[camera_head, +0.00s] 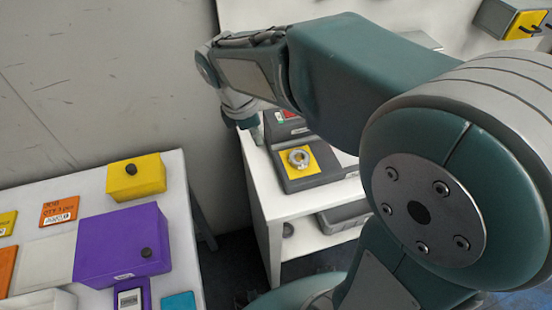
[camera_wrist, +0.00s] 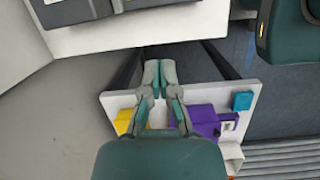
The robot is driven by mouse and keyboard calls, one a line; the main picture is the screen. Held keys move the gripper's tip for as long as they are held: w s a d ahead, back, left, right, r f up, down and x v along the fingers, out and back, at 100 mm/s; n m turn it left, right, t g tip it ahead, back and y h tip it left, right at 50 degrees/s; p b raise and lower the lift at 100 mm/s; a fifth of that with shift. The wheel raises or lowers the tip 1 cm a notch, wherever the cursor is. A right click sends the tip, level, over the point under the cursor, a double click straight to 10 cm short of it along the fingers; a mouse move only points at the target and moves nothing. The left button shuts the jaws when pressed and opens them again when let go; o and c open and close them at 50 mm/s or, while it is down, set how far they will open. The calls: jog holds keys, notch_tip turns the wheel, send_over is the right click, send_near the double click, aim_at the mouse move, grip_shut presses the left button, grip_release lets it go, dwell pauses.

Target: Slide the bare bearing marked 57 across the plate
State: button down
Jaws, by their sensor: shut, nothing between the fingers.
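A silver ring-shaped bearing (camera_head: 299,158) lies on the yellow plate (camera_head: 289,171) of a dark grey device (camera_head: 318,180) on the white table at the back. Any number on the bearing is too small to read. My gripper (camera_head: 257,136) hangs at the end of my arm, left of the device and apart from the bearing; its fingers are partly hidden in the head view. In the wrist view my gripper (camera_wrist: 160,66) is shut and empty, its fingertips together. The bearing does not show in the wrist view, where only the device's edge (camera_wrist: 85,8) appears at the top.
A white table (camera_head: 190,235) at the left bears a purple box (camera_head: 110,245), a yellow box (camera_head: 136,179) and several coloured cards. A grey wall stands behind it. A grey bin (camera_head: 343,217) sits on the shelf below the device. A gap separates the two tables.

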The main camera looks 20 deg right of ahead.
aim_at(284, 164)
jog(key=shift+n, duration=0.5)
jog(key=x, duration=1)
jog(key=shift+w+a+f, duration=0.1)
jog(key=shift+a+f, duration=0.1)
jog(key=shift+f, duration=0.15)
jog(key=d, duration=0.3)
jog(key=shift+d, duration=0.55)
jog(key=d, duration=3.3)
jog(key=shift+d, duration=0.3)
jog(key=shift+a, duration=0.2)
